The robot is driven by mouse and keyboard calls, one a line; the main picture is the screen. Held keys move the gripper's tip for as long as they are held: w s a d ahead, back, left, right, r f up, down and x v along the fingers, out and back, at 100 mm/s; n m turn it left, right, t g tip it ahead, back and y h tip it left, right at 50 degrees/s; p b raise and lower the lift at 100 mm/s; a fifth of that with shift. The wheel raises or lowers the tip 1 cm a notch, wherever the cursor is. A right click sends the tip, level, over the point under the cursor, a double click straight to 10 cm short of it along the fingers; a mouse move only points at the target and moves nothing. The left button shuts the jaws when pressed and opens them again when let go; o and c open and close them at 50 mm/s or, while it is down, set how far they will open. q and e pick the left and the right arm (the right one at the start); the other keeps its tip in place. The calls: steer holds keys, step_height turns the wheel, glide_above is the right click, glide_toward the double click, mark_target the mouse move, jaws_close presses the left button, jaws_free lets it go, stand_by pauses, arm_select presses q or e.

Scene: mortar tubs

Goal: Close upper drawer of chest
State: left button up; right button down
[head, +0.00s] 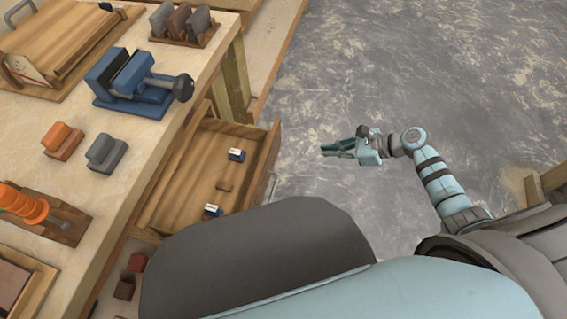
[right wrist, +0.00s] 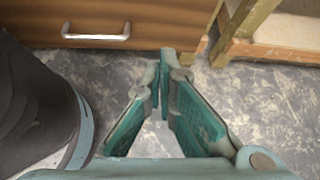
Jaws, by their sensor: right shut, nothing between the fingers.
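The chest's upper drawer (head: 183,213) is pulled out from under the bench top in the head view. Its wooden front has a metal handle (head: 270,187) on the outer face, partly hidden by my body. In the right wrist view, a brown wooden drawer front (right wrist: 150,16) with a silver handle (right wrist: 97,33) shows at the top. My right gripper (head: 328,150) is shut and empty over the floor, to the right of the drawer front and apart from it. In the right wrist view its fingertips (right wrist: 166,58) meet just below the drawer front. My left gripper is not in view.
Small blocks (head: 237,154) lie in the drawer. The bench top (head: 100,205) carries a blue vise (head: 130,82), a tray (head: 60,45) and several coloured blocks. An open compartment (head: 100,292) with red blocks shows lower left. The grey floor (head: 420,80) is clear.

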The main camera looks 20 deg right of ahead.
steer(key=a+r+y, duration=0.1)
steer(key=b, duration=0.4)
glide_toward(272, 147)
step_height(272, 147, down, 3)
steer(key=a, duration=0.1)
steer(key=w+a, duration=0.2)
steer(key=shift+a, duration=0.4)
steer(key=shift+w+a+r+b, duration=0.1)
steer(key=shift+w+a+b, duration=0.1)
steer(key=shift+a+b, duration=0.1)
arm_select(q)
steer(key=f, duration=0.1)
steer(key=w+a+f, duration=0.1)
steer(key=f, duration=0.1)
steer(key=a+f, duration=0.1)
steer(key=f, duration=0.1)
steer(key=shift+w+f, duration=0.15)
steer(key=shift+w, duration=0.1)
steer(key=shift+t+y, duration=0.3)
arm_select(e)
steer(key=shift+a, duration=0.1)
